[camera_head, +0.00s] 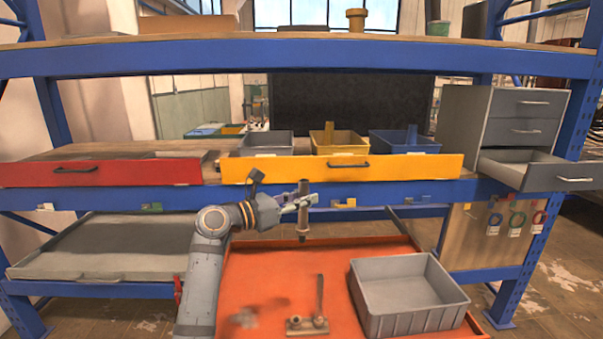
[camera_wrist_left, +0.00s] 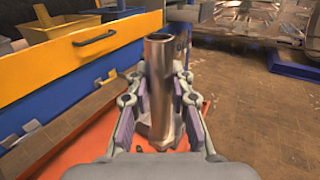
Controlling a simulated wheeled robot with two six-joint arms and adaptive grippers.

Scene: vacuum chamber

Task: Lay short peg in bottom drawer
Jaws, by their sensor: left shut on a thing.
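My left gripper (camera_head: 301,201) is shut on a brown metallic peg (camera_head: 303,221), held upright above the orange surface. In the left wrist view the peg (camera_wrist_left: 159,90) stands between the two finger pads of the gripper (camera_wrist_left: 158,112), its round top showing a hollow or recess. The grey cabinet (camera_head: 465,112) at the right has several drawers. Its bottom drawer (camera_head: 560,177) is pulled out, and the part of its inside that shows looks empty. The drawer is well to the right of the peg and a little higher in the picture. My right gripper is not in view.
A grey bin (camera_head: 408,318) and a small metal fixture with an upright rod (camera_head: 319,297) stand on the orange surface (camera_head: 255,267). A yellow drawer front (camera_head: 400,169) and a red one (camera_head: 110,173) face me. Small bins, including a blue one (camera_head: 404,146), stand behind.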

